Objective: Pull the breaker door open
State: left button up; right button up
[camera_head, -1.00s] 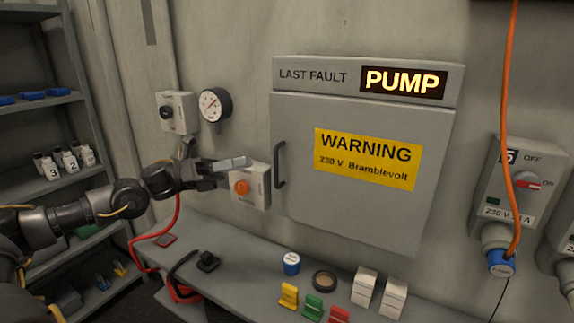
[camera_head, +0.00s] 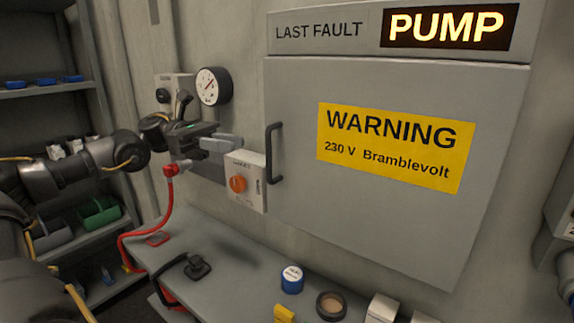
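The grey breaker door (camera_head: 390,215) is shut flat on its wall cabinet and carries a yellow warning label (camera_head: 395,147). Its dark vertical bar handle (camera_head: 272,155) is on the door's left edge. My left gripper (camera_head: 228,150) is left of the handle, fingers pointing right towards it. It looks open and empty, with a visible gap between it and the handle. It is in front of the wall, just above a white box with an orange knob (camera_head: 238,184). My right gripper is not in view.
A round gauge (camera_head: 209,86) and a grey switch box (camera_head: 173,88) are on the wall behind my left gripper. A red hose (camera_head: 165,215) hangs beneath the gripper.

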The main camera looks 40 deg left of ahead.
aim_at(277, 152)
pick_arm(q)
jog(key=p+x, duration=0.2)
jog(key=x, duration=0.1)
jog(key=p+x, duration=0.3)
jog(key=x, duration=0.1)
jog(key=p+x, duration=0.3)
jog(key=x, duration=0.1)
jog(key=shift+w+f, duration=0.25)
grip_shut()
